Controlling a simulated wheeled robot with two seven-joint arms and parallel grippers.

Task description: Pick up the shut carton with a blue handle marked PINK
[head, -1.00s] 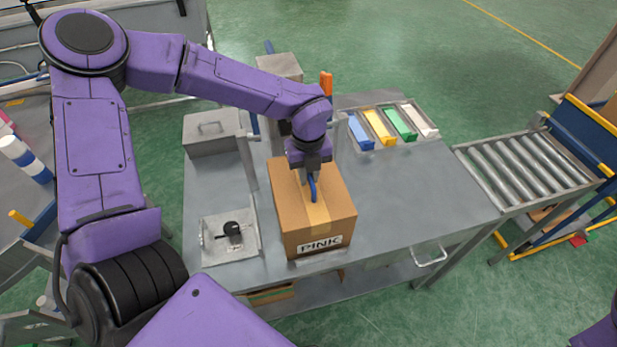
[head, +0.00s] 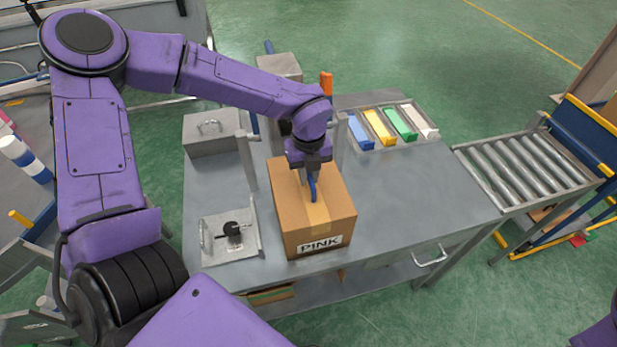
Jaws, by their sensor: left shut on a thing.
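The shut brown carton (head: 293,225) marked PINK sits at the front of the grey bench, with a tape strip along its top and the label on its front face. Its blue handle (head: 312,190) stands up from the top. My left gripper (head: 311,183) is over the carton's top, pointing down and shut on the blue handle. The fingers hide part of the handle. I cannot tell whether the carton's base touches the bench. My right gripper is not in view.
The grey bench (head: 420,200) is clear right of the carton. A metal fixture (head: 215,245) with a black knob is left of it, and a grey lidded box (head: 205,145) behind. Coloured blocks (head: 392,125) lie in a tray at the back. A roller conveyor (head: 525,165) stands at right.

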